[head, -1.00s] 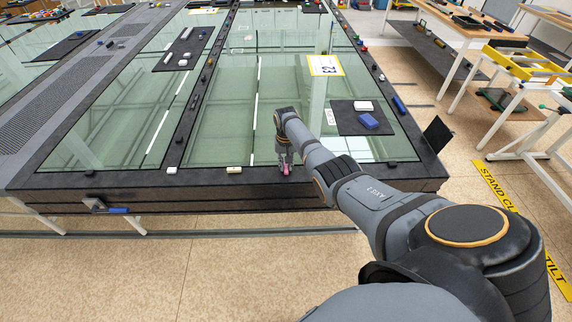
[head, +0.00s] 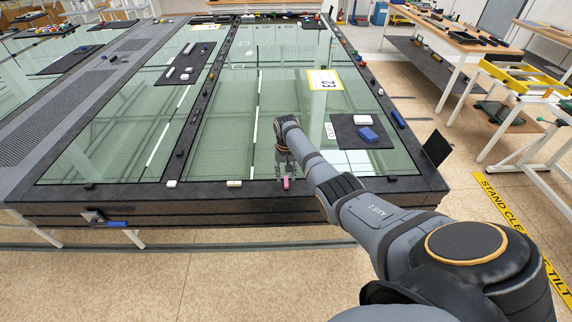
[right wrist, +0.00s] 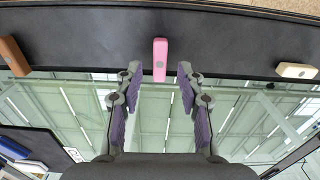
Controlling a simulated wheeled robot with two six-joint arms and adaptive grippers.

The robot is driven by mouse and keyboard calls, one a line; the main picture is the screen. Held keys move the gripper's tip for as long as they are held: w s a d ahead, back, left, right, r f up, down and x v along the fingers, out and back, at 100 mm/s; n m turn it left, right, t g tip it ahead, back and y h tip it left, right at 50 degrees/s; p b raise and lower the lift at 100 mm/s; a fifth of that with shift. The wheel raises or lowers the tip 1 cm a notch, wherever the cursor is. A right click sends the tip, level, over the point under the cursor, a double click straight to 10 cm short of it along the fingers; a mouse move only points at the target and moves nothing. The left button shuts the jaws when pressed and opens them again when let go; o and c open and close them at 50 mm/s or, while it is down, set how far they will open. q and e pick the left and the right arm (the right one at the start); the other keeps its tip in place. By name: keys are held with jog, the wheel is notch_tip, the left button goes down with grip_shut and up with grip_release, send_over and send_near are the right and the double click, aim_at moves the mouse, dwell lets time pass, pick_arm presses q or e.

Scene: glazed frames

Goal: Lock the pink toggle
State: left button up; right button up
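The pink toggle (head: 286,183) is on the dark front rail of the glazed frame. In the right wrist view the pink toggle (right wrist: 160,60) has its long side across the rail, with its near end at the glass edge. My right gripper (head: 285,177) is over the rail at the toggle. In the right wrist view my right gripper (right wrist: 159,72) is open, with one finger on each side of the toggle's near end and a gap on both sides. Most of the toggle lies beyond the fingertips. My left gripper is not in view.
A cream toggle (right wrist: 296,70) lies along the rail on one side, a brown toggle (right wrist: 13,56) on the other. A blue block (head: 368,134) and a white block (head: 362,120) sit on a dark mat right of my arm. A blue-handled lever (head: 116,224) hangs below the frame's edge.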

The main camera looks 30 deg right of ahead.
aim_at(286, 180)
notch_tip(286, 180, up, 10)
jog(key=shift+f, duration=0.15)
dwell(0.3)
